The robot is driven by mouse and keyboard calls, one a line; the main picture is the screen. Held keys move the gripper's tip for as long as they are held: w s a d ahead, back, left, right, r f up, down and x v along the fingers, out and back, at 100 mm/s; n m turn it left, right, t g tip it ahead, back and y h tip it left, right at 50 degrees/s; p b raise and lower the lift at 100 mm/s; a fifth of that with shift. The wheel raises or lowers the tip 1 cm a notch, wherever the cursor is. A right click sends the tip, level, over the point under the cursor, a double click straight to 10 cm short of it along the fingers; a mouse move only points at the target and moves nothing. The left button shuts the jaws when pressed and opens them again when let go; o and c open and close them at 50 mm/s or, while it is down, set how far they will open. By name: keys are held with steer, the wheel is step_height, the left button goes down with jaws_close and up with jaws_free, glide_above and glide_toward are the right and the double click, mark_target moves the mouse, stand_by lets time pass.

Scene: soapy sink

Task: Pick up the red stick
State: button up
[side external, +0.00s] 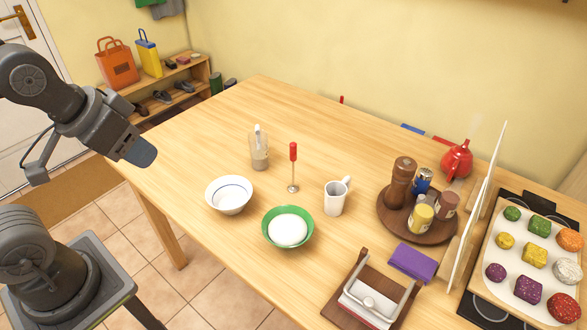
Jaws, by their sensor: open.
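A thin stick with a red handle (293,152) stands upright on the wooden table, left of the middle. Its slim metal shaft runs down to a small round foot on the tabletop. My gripper (141,152) is at the left of the view, beyond the table's left edge and well apart from the red stick. It is open, and nothing shows between its fingers. The gap between the fingers is hard to see from this side.
Around the stick stand a clear jug (258,158), a white bowl (229,195), a green bowl (267,237) with a white mound, and a white mug (333,203). A round tray (388,221) with a pepper mill and jars is farther right. The table's left end is clear.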

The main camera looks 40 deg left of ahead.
steer(key=shift+o, duration=0.7)
steer(key=n+g+y, duration=0.1)
steer(key=n+y, duration=0.1)
steer(key=n, duration=0.3)
glide_above(293, 144)
steer(key=s+d, duration=0.2)
steer(key=s, duration=0.1)
step_height(293, 144, down, 10)
steer(key=r, duration=0.1)
steer(key=x, duration=0.8)
steer(key=shift+s+f, duration=0.15)
steer(key=shift+f, duration=0.35)
steer(key=shift+s+x, duration=0.2)
steer(key=shift+x, duration=1.1)
steer(key=shift+s+x, duration=0.2)
steer(key=shift+x, duration=1.1)
steer(key=shift+a+f, duration=0.15)
